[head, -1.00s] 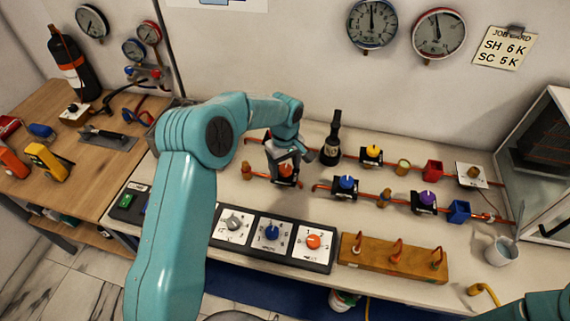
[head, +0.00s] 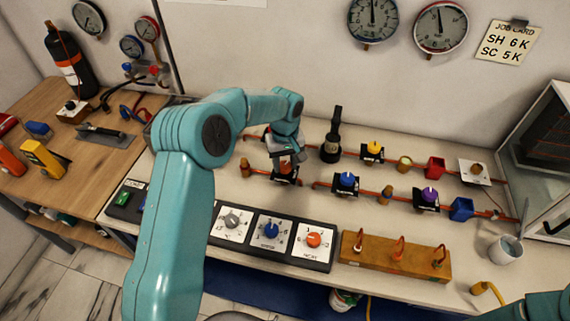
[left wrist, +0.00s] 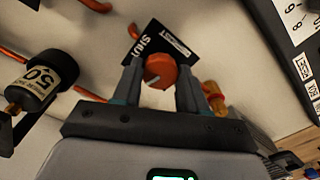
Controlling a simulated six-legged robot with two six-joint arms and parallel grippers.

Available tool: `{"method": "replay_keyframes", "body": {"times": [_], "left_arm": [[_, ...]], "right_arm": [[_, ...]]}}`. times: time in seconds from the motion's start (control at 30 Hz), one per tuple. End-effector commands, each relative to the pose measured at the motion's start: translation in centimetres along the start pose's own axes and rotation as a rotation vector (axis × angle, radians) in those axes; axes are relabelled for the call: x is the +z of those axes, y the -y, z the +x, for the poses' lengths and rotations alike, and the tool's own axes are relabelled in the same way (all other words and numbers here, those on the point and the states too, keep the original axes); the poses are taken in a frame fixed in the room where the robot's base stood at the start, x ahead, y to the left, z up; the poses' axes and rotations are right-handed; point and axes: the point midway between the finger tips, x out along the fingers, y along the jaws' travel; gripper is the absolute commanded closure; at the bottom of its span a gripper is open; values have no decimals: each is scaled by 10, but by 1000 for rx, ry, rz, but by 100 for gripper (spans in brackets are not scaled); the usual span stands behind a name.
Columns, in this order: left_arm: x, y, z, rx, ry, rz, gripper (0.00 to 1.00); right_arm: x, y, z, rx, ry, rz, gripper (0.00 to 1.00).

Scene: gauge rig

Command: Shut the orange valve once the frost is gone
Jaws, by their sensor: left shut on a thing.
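The orange valve is a round orange knob on a black base on the copper piping. It shows between the fingers in the left wrist view (left wrist: 161,71) and is mostly covered in the head view. My left gripper (head: 284,168) comes down from above and is shut on this knob, with one finger on each side (left wrist: 160,88). A black label plate (left wrist: 150,38) lies beside the knob. I see no clear white frost on the pipe parts in view; the pipe under the gripper is partly hidden. My right gripper is out of view.
A black bottle (head: 331,137) stands just right of the gripper. Blue (head: 346,180), yellow (head: 373,148) and purple (head: 429,195) valves sit on pipes to the right. A dial panel (head: 270,242) and a wooden block (head: 395,258) lie in front. Gauges (head: 440,28) hang on the wall.

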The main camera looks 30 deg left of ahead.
Motion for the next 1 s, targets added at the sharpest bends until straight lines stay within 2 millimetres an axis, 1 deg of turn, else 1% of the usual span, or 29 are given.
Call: {"method": "replay_keyframes", "body": {"times": [0.03,0.1,0.4,1.0], "left_arm": [[-1,0,2,1,-4,44,88],[-1,0,2,1,-4,111,88],[-1,0,0,1,-5,395,88],[-2,0,-2,1,-6,955,88]], "right_arm": [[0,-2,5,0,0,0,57],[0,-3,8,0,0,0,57],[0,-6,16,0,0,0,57],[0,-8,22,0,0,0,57]]}}
